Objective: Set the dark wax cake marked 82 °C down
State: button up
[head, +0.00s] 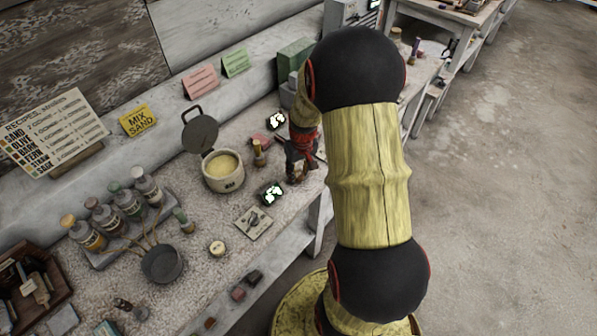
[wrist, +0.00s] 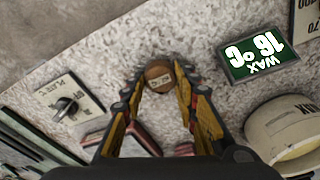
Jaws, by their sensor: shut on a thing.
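The dark brown wax cake (wrist: 158,75) is round and carries a small pale label, too small to read. In the wrist view it sits between the tips of my gripper (wrist: 157,84), which is shut on it. The speckled bench top lies under it; I cannot tell whether the cake touches it. In the head view my gripper (head: 301,165) is low over the bench, right of the wax pot, and the cake cannot be made out there.
A display reading WAX 16 °C (wrist: 256,54) and a pale pot (wrist: 287,132) stand on the right in the wrist view. A plate with a knob (wrist: 68,105) is on the left. Clear bench lies ahead, ending at its edge. In the head view, bottles (head: 127,203) and a pan (head: 162,263) stand left.

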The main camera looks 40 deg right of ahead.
jog(key=o, duration=1)
jog(key=shift+r, duration=0.1)
jog(key=shift+r+p, duration=1.55)
jog(key=shift+r, duration=0.4)
